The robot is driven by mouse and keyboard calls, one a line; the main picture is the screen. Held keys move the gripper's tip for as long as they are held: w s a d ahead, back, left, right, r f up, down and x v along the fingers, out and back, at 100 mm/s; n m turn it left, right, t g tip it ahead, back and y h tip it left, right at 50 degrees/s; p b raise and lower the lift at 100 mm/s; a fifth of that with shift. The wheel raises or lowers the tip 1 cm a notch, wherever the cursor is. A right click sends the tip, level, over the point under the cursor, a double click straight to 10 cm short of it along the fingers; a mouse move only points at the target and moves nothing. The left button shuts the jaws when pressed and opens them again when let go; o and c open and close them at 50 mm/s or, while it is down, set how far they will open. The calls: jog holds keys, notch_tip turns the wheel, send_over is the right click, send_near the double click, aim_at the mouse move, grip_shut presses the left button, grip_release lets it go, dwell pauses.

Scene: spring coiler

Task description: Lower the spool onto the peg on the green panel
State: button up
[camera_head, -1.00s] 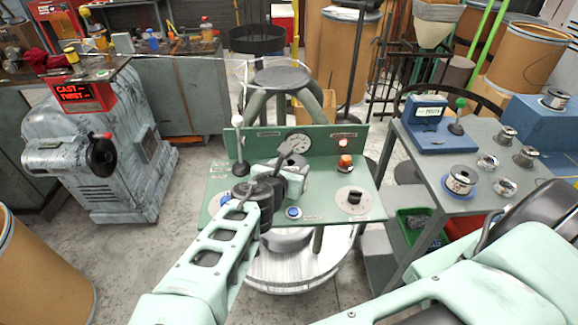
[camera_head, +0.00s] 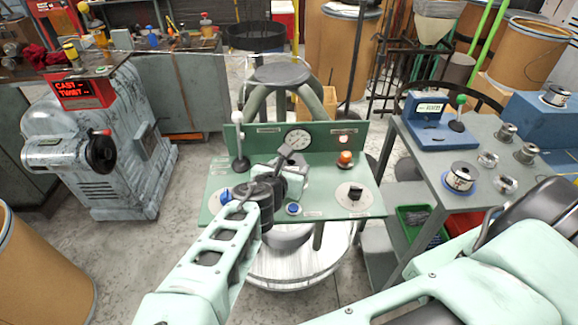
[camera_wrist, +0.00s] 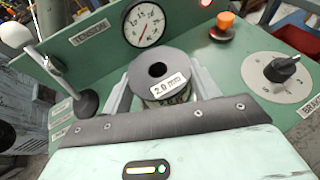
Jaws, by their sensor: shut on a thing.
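The spool (camera_wrist: 171,77) has a grey round flange with a dark centre hole and a "2.0 mm" label. In the wrist view it sits between the two pale fingers of my gripper (camera_wrist: 160,88), which is shut on it. The green panel (camera_head: 330,200) stands in the middle of the head view, and the gripper is over its deck, in front of the upright back plate. In the head view my wrist and gripper (camera_head: 287,156) mostly cover the spool. The peg is hidden in both views, so I cannot tell the gap between it and the spool.
A white-knobbed lever (camera_head: 240,140) stands left of the gripper. A round gauge (camera_head: 298,139) is behind it, and an orange button (camera_head: 345,158) and black rotary knob (camera_head: 355,193) are to the right. A side table (camera_head: 440,175) holds other spools.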

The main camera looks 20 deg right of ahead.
jog(key=shift+f+b, duration=0.4)
jog(key=shift+f, duration=0.65)
jog(key=o, duration=1.3)
